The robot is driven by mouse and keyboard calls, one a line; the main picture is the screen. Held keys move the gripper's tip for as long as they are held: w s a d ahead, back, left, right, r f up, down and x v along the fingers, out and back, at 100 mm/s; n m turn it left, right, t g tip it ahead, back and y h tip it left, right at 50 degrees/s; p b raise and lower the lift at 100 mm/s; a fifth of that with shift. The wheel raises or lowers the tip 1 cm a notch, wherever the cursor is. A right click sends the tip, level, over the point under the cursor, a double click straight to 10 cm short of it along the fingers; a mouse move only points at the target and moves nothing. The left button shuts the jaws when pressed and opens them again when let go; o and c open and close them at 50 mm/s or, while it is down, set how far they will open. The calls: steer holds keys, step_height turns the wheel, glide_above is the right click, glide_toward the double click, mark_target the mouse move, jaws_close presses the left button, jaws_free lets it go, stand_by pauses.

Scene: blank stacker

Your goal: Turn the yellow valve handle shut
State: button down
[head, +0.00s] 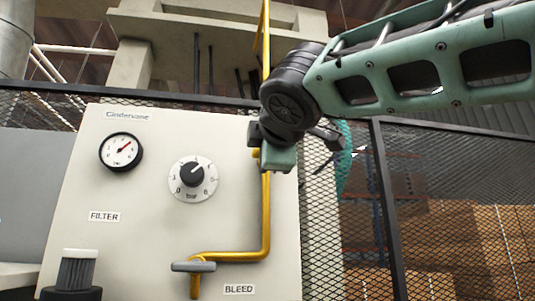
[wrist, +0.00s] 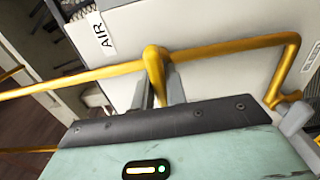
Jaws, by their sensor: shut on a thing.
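The yellow valve handle (wrist: 154,62) is a short rounded bar standing across the yellow pipe (wrist: 225,48), beside a label reading AIR. My gripper (wrist: 160,88) is shut on the handle, with a grey finger on each side of it in the wrist view. In the head view my gripper (head: 262,152) is at the pipe on the panel's right side. There it hides most of the handle; only a small yellow part shows at its left. The handle's exact turn is hard to tell.
The pale panel (head: 140,235) carries a gauge (head: 121,151), a dial (head: 193,179) and a grey BLEED handle (head: 193,267) at the pipe's lower end. A filter (head: 76,270) stands at lower left. Black mesh fencing (head: 335,240) is behind and to the right.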

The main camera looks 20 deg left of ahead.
steer(key=c, duration=1.4)
jaws_free()
steer(key=shift+c, duration=0.2)
steer(key=shift+s, duration=0.1)
steer(key=shift+s+d+f+b, duration=0.15)
steer(key=shift+s+d+b, duration=0.05)
steer(key=shift+s+b, duration=0.15)
steer(key=b+v, duration=0.7)
steer(key=v, duration=0.9)
steer(key=shift+s, duration=0.25)
steer(key=shift+d, duration=0.1)
